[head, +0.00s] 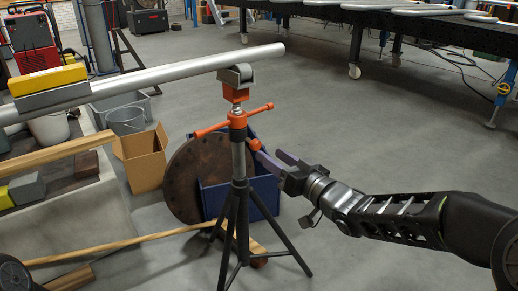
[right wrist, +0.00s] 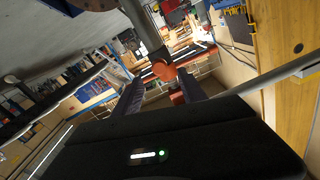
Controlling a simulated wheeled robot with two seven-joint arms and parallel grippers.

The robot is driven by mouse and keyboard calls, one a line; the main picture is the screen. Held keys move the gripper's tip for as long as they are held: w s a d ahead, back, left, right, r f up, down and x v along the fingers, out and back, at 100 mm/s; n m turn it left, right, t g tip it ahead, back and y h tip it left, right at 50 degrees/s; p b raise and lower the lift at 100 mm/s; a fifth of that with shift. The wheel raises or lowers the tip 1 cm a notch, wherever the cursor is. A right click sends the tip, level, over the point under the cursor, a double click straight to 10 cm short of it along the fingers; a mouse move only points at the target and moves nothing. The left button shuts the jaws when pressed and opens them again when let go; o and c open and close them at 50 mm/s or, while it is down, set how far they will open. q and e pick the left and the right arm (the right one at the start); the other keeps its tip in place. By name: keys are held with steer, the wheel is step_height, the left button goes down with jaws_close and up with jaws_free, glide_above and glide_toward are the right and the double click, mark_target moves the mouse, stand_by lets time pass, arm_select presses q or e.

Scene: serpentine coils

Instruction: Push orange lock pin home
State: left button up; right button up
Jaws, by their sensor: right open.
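The orange lock pin (head: 254,145) shows as a round knob on the side of the pipe stand's post (head: 238,158), below the orange T-handle (head: 248,114). My right gripper (head: 268,154) reaches in from the right with its jaws apart, fingertips close to the knob. In the right wrist view, an orange round part (right wrist: 163,70) shows just beyond and between the open fingers (right wrist: 158,86); I cannot tell whether they touch it. How deep the pin sits in the post is not clear. My left gripper is not in view.
A long metal pipe (head: 170,73) rests on the stand's roller. The black tripod legs (head: 235,245) spread below. A rusty disc (head: 190,178) and a blue bin (head: 266,187) stand behind the stand. A cardboard box (head: 143,158) is at left.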

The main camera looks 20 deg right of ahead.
mark_target(258, 147)
steer(key=shift+w, duration=0.1)
steer(key=b+x, duration=0.1)
steer(key=x, duration=0.5)
steer(key=shift+w+f+b, duration=0.1)
steer(key=shift+f+b, duration=0.05)
steer(key=shift+b, duration=0.25)
steer(key=shift+w+a, duration=0.3)
steer(key=shift+w, duration=0.35)
steer(key=shift+c, duration=0.6)
jaws_close()
